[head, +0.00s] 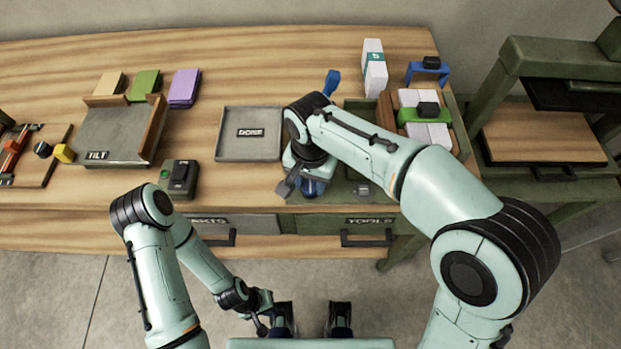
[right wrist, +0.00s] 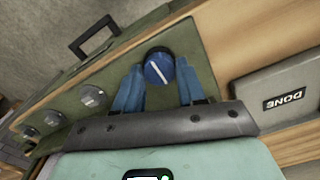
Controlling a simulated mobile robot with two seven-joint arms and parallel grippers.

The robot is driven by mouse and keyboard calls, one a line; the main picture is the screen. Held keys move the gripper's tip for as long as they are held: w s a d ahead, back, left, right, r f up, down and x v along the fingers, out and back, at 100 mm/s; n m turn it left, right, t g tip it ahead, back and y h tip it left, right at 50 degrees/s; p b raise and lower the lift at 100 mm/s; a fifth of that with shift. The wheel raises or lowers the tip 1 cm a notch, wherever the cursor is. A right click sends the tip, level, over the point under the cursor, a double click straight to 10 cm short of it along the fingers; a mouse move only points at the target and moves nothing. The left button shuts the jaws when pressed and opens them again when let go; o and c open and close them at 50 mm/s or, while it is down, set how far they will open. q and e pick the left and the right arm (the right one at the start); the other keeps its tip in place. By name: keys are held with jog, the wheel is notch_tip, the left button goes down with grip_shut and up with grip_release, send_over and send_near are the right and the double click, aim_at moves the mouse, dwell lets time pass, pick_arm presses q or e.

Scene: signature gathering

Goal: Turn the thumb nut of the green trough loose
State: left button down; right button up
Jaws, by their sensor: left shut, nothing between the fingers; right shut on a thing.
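The green trough (right wrist: 205,40) shows in the right wrist view as a green face along the wooden table edge. A round blue thumb nut (right wrist: 158,68) with a white line across it sits on that face. My right gripper (right wrist: 160,82) is shut on the nut, one blue fingertip on each side. In the head view my right gripper (head: 309,187) is over the front edge of the table, and my arm hides much of the trough. My left gripper (head: 264,322) is shut and empty, low in front of the table, away from the trough.
Several grey knobs (right wrist: 93,97) line the same green face. A grey DONE tray (head: 235,148) lies left of my right gripper. A switch box (head: 180,178) stands further left.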

pick_arm(q)
jog(key=shift+r, duration=0.1)
pick_arm(e)
jog(key=n+p, duration=0.1)
jog(key=n, duration=0.2)
jog(key=shift+r+n+p, duration=0.1)
jog(key=shift+n+p, duration=0.25)
jog(key=shift+n, duration=0.05)
jog(key=n+p, duration=0.1)
jog(key=n, duration=0.4)
jog(key=shift+p, duration=0.4)
jog(key=n+p, duration=0.1)
jog(key=n, duration=0.3)
jog(key=shift+n, duration=0.4)
pick_arm(q)
jog(key=w+r+p, duration=0.1)
jog(key=w+r, duration=0.2)
jog(key=r, duration=0.4)
jog(key=shift+w, duration=0.4)
pick_arm(e)
jog(key=shift+n, duration=2)
pick_arm(q)
jog(key=shift+p, duration=0.3)
pick_arm(e)
jog(key=shift+a, duration=0.1)
jog(key=o, duration=1.1)
jog(key=shift+c, duration=0.2)
